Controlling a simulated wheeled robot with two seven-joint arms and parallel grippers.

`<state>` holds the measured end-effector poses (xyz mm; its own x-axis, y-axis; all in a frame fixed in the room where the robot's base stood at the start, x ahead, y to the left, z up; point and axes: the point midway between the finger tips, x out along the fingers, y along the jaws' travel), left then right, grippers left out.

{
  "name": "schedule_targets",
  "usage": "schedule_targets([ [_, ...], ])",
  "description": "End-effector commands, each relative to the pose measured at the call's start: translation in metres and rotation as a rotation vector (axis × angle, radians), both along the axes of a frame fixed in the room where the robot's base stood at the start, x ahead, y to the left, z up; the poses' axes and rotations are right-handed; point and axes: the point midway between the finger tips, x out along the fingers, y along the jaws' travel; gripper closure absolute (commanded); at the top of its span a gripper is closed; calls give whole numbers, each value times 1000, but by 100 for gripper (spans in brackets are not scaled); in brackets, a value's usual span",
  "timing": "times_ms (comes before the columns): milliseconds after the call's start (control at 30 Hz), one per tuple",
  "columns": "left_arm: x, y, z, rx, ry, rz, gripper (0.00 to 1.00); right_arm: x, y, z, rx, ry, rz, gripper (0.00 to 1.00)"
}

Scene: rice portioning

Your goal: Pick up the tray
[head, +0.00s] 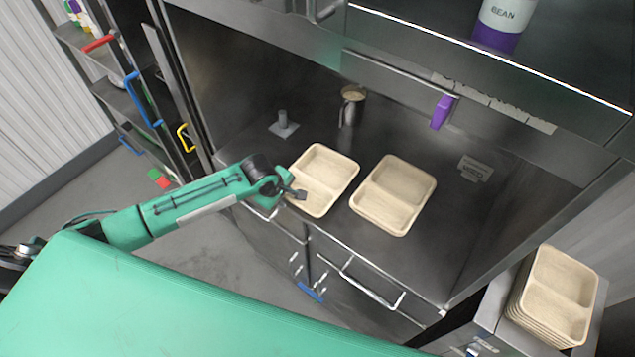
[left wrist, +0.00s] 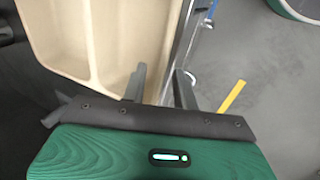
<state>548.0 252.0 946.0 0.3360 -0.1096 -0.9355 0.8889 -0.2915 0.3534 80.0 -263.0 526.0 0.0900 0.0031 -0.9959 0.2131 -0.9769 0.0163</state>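Two beige two-compartment trays lie on the steel counter in the head view, a left tray (head: 336,176) and a right tray (head: 408,190). My left gripper (head: 299,194) is at the near left edge of the left tray. In the left wrist view a beige tray (left wrist: 100,40) fills the upper left. The left gripper's two fingers (left wrist: 162,88) stand apart there, one over the tray's side and one just outside its rim. I cannot tell whether either finger touches the tray. My right gripper is not in view.
A stack of similar trays (head: 556,290) stands at the lower right. A metal cup (head: 351,106) and a small metal stand (head: 284,126) are behind the trays. An overhead shelf holds a bean container (head: 502,22). Drawers with handles (head: 372,284) are below the counter's front edge.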

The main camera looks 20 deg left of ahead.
Motion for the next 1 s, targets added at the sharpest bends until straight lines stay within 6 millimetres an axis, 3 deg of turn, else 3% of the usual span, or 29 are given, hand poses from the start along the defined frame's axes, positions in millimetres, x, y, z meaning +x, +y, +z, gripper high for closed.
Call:
schedule_targets([
  [700,0,0,-5,0,1,1,71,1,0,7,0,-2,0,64],
  [733,0,0,-5,0,1,0,72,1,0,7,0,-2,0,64],
  [867,0,0,-5,0,1,0,98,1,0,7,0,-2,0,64],
  [1000,0,0,-5,0,1,0,100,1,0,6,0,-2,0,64],
])
